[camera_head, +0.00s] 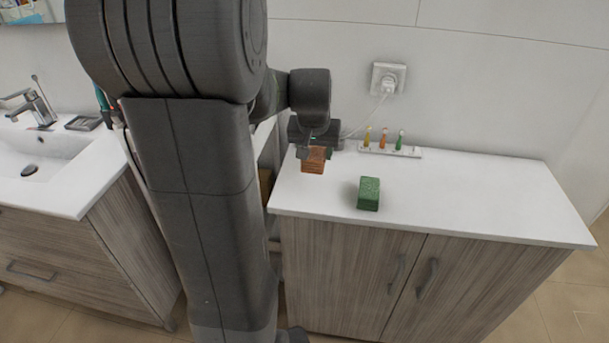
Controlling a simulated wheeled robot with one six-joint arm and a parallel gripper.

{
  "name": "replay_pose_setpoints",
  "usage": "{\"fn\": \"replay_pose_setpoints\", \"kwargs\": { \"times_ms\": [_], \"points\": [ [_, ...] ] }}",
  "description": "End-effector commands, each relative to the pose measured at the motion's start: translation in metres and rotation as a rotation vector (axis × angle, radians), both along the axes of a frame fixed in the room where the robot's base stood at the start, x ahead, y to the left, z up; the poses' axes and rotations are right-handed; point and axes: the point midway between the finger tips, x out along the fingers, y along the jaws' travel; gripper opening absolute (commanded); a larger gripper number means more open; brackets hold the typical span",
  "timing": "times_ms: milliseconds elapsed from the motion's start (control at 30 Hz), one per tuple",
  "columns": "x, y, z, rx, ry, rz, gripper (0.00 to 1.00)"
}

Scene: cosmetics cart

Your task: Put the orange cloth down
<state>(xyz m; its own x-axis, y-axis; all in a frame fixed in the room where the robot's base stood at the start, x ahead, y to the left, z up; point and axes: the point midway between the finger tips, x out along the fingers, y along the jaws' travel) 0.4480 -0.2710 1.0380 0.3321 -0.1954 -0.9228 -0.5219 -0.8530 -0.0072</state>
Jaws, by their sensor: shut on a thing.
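The orange cloth (313,164) is a small folded block at the left end of the white cabinet top. My gripper (314,147) is right above it, with its fingers shut on the cloth. The cloth is low over the top; I cannot tell whether it touches the surface. My arm stands to the left and hides part of the area behind it.
A green folded cloth (369,193) lies on the white cabinet top (470,190), right of the orange one. A white rack with small coloured bottles (383,139) stands at the back, below a wall socket (388,78). The right part is clear. A sink (40,165) is at far left.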

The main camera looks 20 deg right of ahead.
Motion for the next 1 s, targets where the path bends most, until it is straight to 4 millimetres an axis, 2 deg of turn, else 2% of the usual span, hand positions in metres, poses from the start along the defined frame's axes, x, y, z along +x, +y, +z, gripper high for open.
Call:
{"fn": "replay_pose_setpoints", "kwargs": {
  "times_ms": [67,300,467,700,967,1000],
  "points": [
    [-0.001,-0.001,-0.004,-0.008,0.006,-0.001,0.32],
    [-0.001,-0.001,-0.047,-0.008,0.011,-0.001,0.32],
    [-0.001,-0.001,-0.063,-0.008,0.009,-0.001,0.32],
    [-0.002,-0.001,-0.095,-0.007,0.009,0.000,0.32],
    [-0.001,-0.001,-0.099,-0.009,0.006,0.000,0.32],
    [-0.001,-0.001,-0.099,-0.009,0.006,0.000,0.54]
  ]
}}
